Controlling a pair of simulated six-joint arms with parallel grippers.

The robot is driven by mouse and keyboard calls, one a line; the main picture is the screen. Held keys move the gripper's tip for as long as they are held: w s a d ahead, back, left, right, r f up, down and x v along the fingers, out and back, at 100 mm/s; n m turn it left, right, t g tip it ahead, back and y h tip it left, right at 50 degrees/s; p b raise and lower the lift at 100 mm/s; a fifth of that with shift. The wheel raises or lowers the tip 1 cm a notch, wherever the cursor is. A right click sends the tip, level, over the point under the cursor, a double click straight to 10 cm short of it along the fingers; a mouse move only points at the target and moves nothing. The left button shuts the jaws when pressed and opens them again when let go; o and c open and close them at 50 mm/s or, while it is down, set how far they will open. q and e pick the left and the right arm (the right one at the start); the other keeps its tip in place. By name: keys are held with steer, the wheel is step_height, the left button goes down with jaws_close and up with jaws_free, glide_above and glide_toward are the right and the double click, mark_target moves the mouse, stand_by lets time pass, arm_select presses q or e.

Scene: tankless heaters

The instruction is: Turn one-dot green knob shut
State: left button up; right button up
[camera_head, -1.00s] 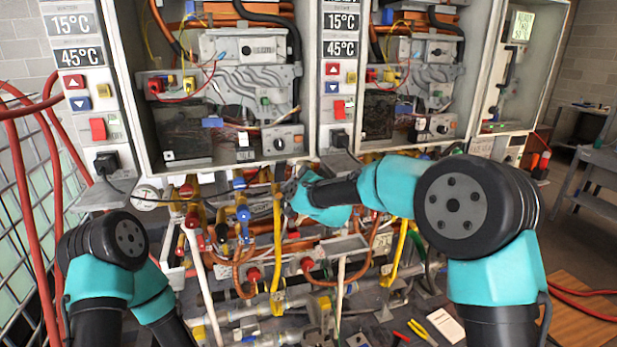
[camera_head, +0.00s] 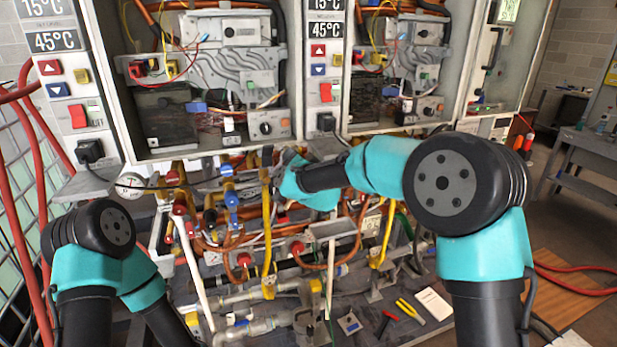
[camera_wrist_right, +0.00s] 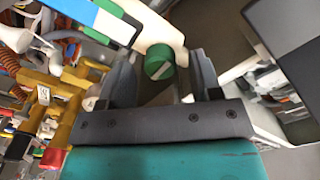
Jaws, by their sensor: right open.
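A green round knob (camera_wrist_right: 159,62) with a pale bar across its face shows in the right wrist view. It sits between the fingertips of my right gripper (camera_wrist_right: 163,80), which is open, with gaps visible beside the knob. No dot marks can be made out. In the head view my right gripper (camera_head: 284,168) is up against the pipework below the heaters, and the green knob cannot be made out there. My left arm (camera_head: 105,250) is at the lower left, and its gripper is not in view.
Two open heater cabinets (camera_head: 218,145) stand above the pipes. Yellow pipes (camera_head: 267,230) and red-handled valves (camera_head: 297,248) crowd the space below. In the right wrist view, a white and blue piece (camera_wrist_right: 105,18) lies close to the knob. Loose tools (camera_head: 409,310) lie lower right.

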steer(key=v, duration=1.6)
steer(key=shift+s, duration=0.35)
steer(key=shift+d, duration=0.1)
steer(key=s+d+f+n+g+h, duration=0.1)
steer(key=s+d+f+g, duration=0.15)
steer(key=f, duration=0.75)
steer(key=s+d+f+n+g, duration=0.1)
steer(key=d+f+g, duration=0.25)
steer(key=f, duration=0.65)
steer(key=s+d+f+g+h, duration=0.15)
steer(key=d+f, duration=0.25)
steer(key=f, duration=0.6)
steer(key=s+d+f+g, duration=0.3)
steer(key=s+f+g, duration=0.1)
steer(key=s+f, duration=0.5)
steer(key=s+d+f+n+g+y, duration=0.1)
steer(key=s+d+f+g, duration=0.3)
steer(key=s+f, duration=0.6)
steer(key=shift+s+f+g, duration=0.25)
steer(key=shift+s+g, duration=0.2)
steer(key=shift+s, duration=0.65)
steer(key=shift+d, duration=0.15)
